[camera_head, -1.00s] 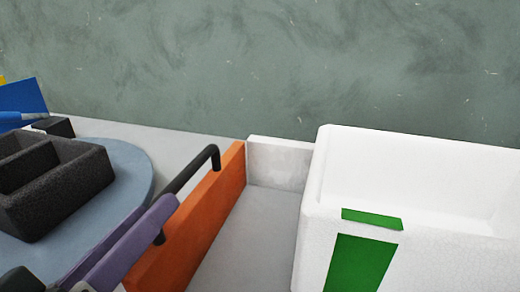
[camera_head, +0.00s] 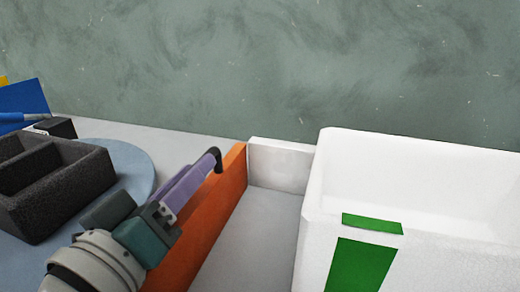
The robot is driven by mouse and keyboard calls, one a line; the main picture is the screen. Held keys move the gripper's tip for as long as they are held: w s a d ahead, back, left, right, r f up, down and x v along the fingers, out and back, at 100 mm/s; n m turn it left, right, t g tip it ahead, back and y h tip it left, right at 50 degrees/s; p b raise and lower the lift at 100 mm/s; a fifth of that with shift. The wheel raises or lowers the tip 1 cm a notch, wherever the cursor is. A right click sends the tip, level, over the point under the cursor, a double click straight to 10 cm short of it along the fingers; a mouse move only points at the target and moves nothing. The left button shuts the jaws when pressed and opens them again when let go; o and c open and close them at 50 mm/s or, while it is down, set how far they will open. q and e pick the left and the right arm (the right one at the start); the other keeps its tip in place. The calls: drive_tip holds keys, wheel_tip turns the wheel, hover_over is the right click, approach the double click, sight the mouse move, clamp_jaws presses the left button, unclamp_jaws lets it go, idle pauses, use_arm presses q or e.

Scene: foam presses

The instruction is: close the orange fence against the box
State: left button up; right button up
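The orange fence (camera_head: 216,217) stands upright left of the white foam box (camera_head: 318,228). A strip of grey surface separates the two. A black handle (camera_head: 217,156) is on the fence's left side; only its far end shows clearly. My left gripper (camera_head: 203,172), with purple fingers, lies along the handle and covers most of it. I cannot tell whether its fingers are closed on the bar. The box has green patches on its near side and rim. My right gripper is not in view.
A low white wall (camera_head: 281,163) spans the back between fence and box. A dark foam tray (camera_head: 80,178) sits on a round blue-grey disc (camera_head: 134,165) at the left. A blue item (camera_head: 22,98) stands at the far left. The grey strip (camera_head: 252,240) between fence and box is clear.

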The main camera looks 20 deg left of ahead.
use_arm(q)
clamp_jaws()
drive_tip(key=shift+d+r, duration=0.1)
idle(1.0)
